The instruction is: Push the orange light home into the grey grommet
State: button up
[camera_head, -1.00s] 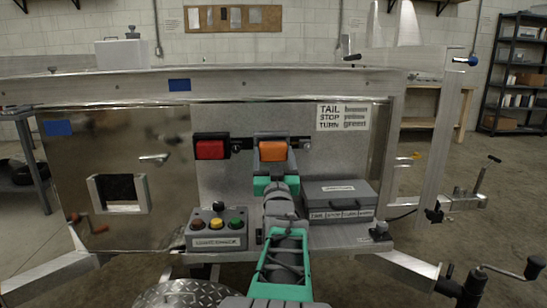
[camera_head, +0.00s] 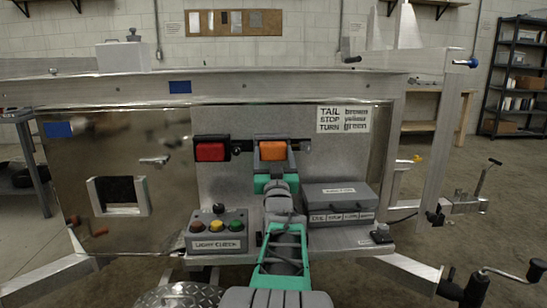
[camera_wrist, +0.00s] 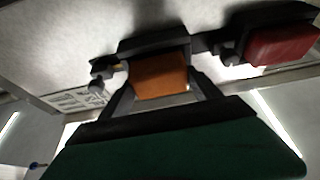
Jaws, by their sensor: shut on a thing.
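The orange light (camera_head: 272,150) is at the middle of the upright metal panel, at the dark bracket. It also shows in the wrist view (camera_wrist: 158,76). My gripper (camera_head: 274,167) is shut on the light, with one dark finger on each side of it in the wrist view (camera_wrist: 162,92). The grommet (camera_wrist: 155,43) shows there as a dark surround right behind the light. The light covers its opening, so I cannot tell how deep the light sits.
A red light (camera_head: 210,150) sits in the same bracket line to the left. Below are a button box (camera_head: 217,243) at left and a grey case (camera_head: 340,196) at right on the ledge. A wiring label (camera_head: 343,119) is at upper right.

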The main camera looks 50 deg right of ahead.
jog(key=shift+w+d, duration=0.35)
jog(key=shift+d, duration=0.05)
jog(key=o, duration=1.6)
jog(key=shift+d, duration=0.1)
